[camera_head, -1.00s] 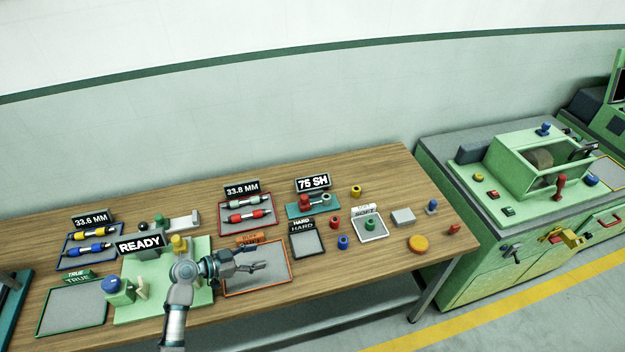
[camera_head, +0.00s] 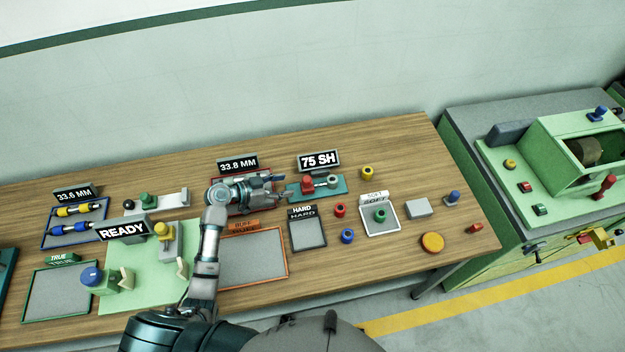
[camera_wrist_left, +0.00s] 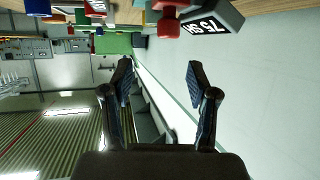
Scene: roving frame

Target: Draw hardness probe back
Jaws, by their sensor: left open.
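The hardness tester is a teal base (camera_head: 333,186) with a red knob (camera_head: 307,184) and a pale ring piece, in front of the "75 SH" sign (camera_head: 318,161). My left gripper (camera_head: 284,193) is open and empty just left of the red knob, with its fingers pointing right toward it. It covers most of the tray under the "33.8 MM" sign. In the left wrist view the open fingers (camera_wrist_left: 159,70) show with nothing between them, and the red knob (camera_wrist_left: 167,24) is beyond them at the top. My right gripper is not in view.
Red (camera_head: 340,210), blue (camera_head: 347,236) and yellow (camera_head: 367,172) rings stand near the tester. The HARD tray (camera_head: 308,234) is empty; the SOFT tray (camera_head: 380,228) holds a green ring. The green "READY" fixture (camera_head: 140,265) is left of my arm.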

